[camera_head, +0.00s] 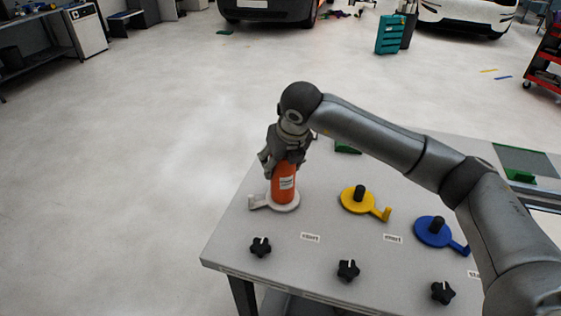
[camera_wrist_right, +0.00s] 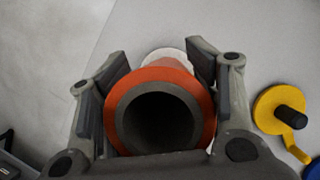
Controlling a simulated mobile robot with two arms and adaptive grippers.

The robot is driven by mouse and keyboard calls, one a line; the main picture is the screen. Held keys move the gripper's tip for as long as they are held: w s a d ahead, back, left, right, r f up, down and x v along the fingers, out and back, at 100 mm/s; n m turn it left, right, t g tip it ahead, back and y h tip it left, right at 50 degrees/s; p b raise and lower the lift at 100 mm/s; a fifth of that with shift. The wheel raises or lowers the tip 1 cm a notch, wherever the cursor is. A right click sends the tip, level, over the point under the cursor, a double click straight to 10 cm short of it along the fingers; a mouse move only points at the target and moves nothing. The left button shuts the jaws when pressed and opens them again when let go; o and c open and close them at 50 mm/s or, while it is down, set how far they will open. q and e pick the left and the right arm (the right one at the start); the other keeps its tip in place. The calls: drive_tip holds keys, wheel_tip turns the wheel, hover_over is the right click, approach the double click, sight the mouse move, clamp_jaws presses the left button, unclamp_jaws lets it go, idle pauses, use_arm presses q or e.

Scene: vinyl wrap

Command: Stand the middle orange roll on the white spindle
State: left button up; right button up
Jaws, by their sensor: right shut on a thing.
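The orange roll (camera_head: 284,184) stands upright at the white spindle (camera_head: 257,202), over its round base, near the table's left end. The white spindle's post is hidden, and I cannot tell whether the roll rests fully on the base. My right gripper (camera_head: 283,158) is shut on the upper part of the roll from above. In the right wrist view the roll (camera_wrist_right: 160,76) shows end-on with a dark hollow core, between the two fingers of the gripper (camera_wrist_right: 160,85). A sliver of white base (camera_wrist_right: 168,54) shows behind it. My left gripper is not in view.
A yellow spindle (camera_head: 359,199) and a blue spindle (camera_head: 435,231) stand to the right on the grey table (camera_head: 330,270). Several black star knobs (camera_head: 348,270) line the front edge. A green piece (camera_head: 347,149) lies behind my right arm. Open floor lies left.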

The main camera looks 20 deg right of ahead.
idle(0.4)
drive_tip(key=o, duration=1.3)
drive_tip(key=shift+o, duration=0.2)
drive_tip(key=shift+r, duration=0.1)
drive_tip(key=v, duration=1.2)
